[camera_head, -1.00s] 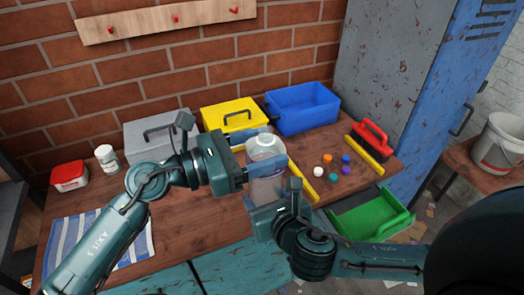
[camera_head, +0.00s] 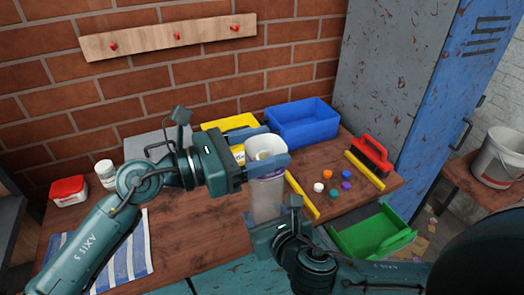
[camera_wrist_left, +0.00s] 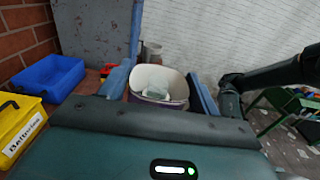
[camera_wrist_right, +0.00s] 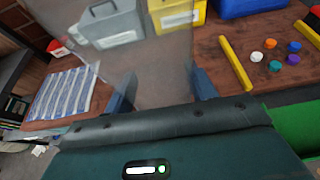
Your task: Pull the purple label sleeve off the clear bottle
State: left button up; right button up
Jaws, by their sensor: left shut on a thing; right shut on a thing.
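The clear bottle (camera_head: 265,202) stands upright between my grippers. The label sleeve (camera_head: 267,143) sits high around its top, with a pale inside and a purple outer face. In the left wrist view the open rim of the sleeve (camera_wrist_left: 172,77) rises around the bottle's top (camera_wrist_left: 152,93). My left gripper (camera_head: 277,147) is shut on the sleeve from both sides. My right gripper (camera_head: 268,214) is shut on the lower clear body. The bottle (camera_wrist_right: 155,55) fills the space between its fingers in the right wrist view. The sleeve's lower edge is partly hidden by a left finger.
A blue bin (camera_head: 302,127), yellow box (camera_head: 231,123) and grey box (camera_head: 155,143) stand at the back. Several coloured caps (camera_head: 327,175) and a yellow bar (camera_head: 301,195) lie right of the bottle. A green tray (camera_head: 374,240) is lower right, a striped cloth (camera_head: 122,250) left.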

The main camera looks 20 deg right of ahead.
pick_arm(q)
jog(key=shift+r, duration=3.9)
jog(key=shift+s+a, duration=0.1)
jog(key=shift+a, duration=0.15)
pick_arm(e)
jog(key=w+f, duration=0.4)
jog(key=w, duration=0.1)
jog(key=w+f, duration=0.4)
jog(key=w, duration=0.1)
jog(key=w+f, duration=0.4)
jog(key=w, duration=0.2)
jog(key=shift+a+f, duration=0.3)
jog(key=shift+f, duration=2.55)
